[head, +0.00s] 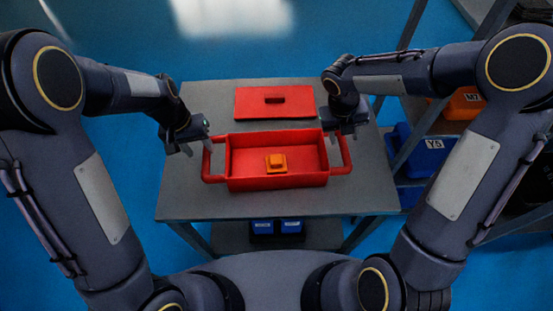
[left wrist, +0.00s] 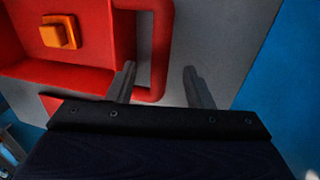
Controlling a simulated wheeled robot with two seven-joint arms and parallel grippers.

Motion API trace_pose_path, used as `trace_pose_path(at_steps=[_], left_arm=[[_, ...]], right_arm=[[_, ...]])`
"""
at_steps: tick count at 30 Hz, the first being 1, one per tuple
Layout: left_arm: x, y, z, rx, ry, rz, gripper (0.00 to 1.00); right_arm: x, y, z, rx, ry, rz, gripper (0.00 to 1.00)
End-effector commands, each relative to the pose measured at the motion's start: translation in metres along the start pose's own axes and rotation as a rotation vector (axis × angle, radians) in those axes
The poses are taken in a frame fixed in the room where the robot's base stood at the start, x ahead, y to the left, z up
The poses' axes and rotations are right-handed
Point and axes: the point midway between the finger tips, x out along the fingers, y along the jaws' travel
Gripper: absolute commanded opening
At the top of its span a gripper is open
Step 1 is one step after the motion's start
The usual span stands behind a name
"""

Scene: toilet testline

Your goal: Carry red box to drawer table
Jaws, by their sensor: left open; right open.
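The red box (head: 240,183) is an open tray with a loop handle at each end, standing on a grey table (head: 180,195). An orange block (head: 276,163) lies inside; it also shows in the left wrist view (left wrist: 58,33). My left gripper (head: 199,147) is open at the left handle (head: 206,163). In the left wrist view, the handle's outer bar (left wrist: 161,50) appears between the two fingers; contact cannot be told. My right gripper (head: 346,133) is open above the right handle (head: 345,155); its fingertips are partly hard to see. No drawer table can be made out.
A flat red lid (head: 256,106) with a dark red grip lies on the table behind the box. Blue bins (head: 290,226) sit on a shelf below. A rack on the right holds blue (head: 432,150) and orange (head: 466,104) bins. Blue floor is open at the left.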

Motion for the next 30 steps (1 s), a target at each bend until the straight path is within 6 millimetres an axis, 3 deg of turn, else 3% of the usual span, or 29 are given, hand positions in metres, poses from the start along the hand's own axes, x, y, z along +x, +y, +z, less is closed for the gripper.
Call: trace_pose_path(at_steps=[16, 29, 30], left_arm=[[0.069, 0.0, 0.001, -0.001, -0.003, 0.0, 0.47], [0.077, 0.0, 0.001, 0.0, -0.001, 0.001, 0.47], [0.077, 0.0, 0.001, 0.0, -0.001, 0.001, 0.42]], right_arm=[[0.069, 0.0, -0.001, 0.002, 0.004, 0.0, 0.45], [0.077, 0.0, -0.001, 0.003, 0.001, 0.0, 0.45], [0.077, 0.0, -0.001, 0.003, 0.001, 0.0, 0.39]])
